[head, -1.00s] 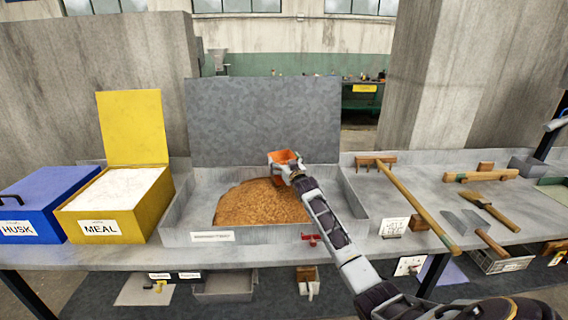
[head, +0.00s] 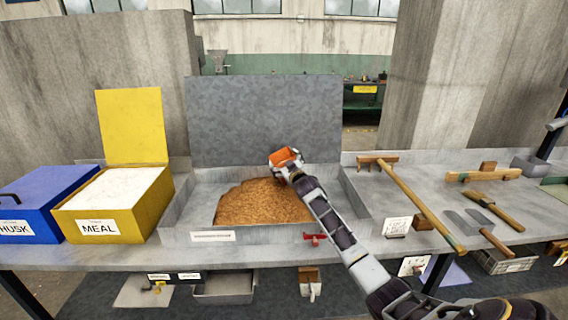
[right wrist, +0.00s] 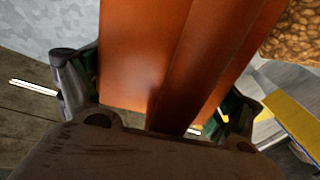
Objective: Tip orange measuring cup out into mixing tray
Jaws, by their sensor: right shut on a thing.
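The orange measuring cup (head: 284,158) is held by my right gripper (head: 290,168) above the back part of the mixing tray (head: 172,222). The cup looks tilted in the head view. In the right wrist view the cup (right wrist: 150,60) fills the space between the two fingers of my right gripper (right wrist: 160,105). The tray holds a heap of brown grain (head: 258,205), and the grain (right wrist: 295,35) also shows at the upper right of the wrist view. I cannot see clearly what is inside the cup. My left gripper is not in view.
A yellow MEAL bin (head: 98,228) with its lid up and a blue HUSK bin (head: 42,195) stand left of the tray. A grey panel (head: 262,120) rises behind it. A rake (head: 420,205) and hand tools lie to the right.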

